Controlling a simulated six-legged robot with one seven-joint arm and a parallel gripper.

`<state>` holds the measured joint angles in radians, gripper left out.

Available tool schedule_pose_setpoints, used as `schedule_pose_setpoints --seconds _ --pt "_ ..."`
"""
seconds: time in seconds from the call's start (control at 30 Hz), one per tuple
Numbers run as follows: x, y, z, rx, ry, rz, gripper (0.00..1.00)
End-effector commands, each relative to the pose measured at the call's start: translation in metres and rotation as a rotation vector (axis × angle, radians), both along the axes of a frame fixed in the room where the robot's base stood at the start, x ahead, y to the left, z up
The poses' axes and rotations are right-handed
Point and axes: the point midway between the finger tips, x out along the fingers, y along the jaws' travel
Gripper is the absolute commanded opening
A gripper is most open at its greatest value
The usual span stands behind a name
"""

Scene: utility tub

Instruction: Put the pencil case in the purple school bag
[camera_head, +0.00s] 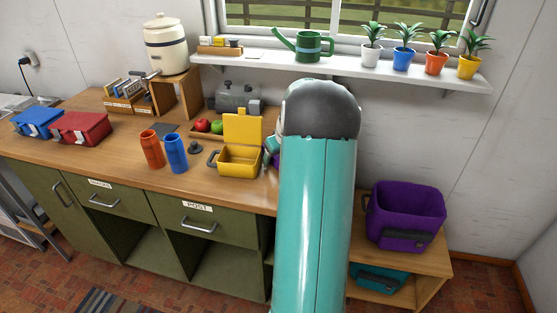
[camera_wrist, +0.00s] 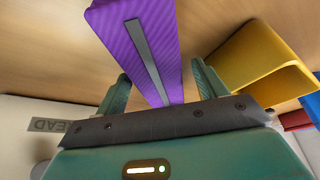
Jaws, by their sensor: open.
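The pencil case (camera_wrist: 138,45) is purple with a grey zip strip. In the wrist view it lies on the wooden counter, with its near end between my fingers. My gripper (camera_wrist: 162,80) is open around that end, with a gap to each finger. In the head view my arm hides most of the case, and only a sliver of purple (camera_head: 275,161) shows beside the yellow lunch box. The purple school bag (camera_head: 404,215) stands open at the top on a low wooden shelf at the right.
The yellow lunch box (camera_head: 240,161), lid up, stands close left of my gripper in the head view. Red (camera_head: 151,149) and blue (camera_head: 176,153) cylinders stand further left. A teal bag (camera_head: 380,280) is below the purple one. A white shelf (camera_head: 340,67) with potted plants overhangs the counter.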

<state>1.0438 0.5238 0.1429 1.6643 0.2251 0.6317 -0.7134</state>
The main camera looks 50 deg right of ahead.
Motion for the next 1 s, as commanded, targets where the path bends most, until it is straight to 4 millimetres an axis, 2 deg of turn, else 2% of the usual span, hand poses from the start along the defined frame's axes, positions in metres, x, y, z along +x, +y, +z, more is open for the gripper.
schedule_pose_setpoints --seconds 0.1,0.13,0.4,0.77,1.0 --pt "0.000 0.000 0.001 0.000 -0.001 0.000 0.71" --pt "0.000 0.000 0.001 0.000 0.000 0.000 0.67" --pt "0.000 0.000 0.001 0.000 -0.001 0.000 0.16" --pt "0.000 0.000 0.007 -0.001 -0.001 0.000 0.16" --pt "0.001 0.000 0.034 -0.004 -0.001 0.001 0.16"
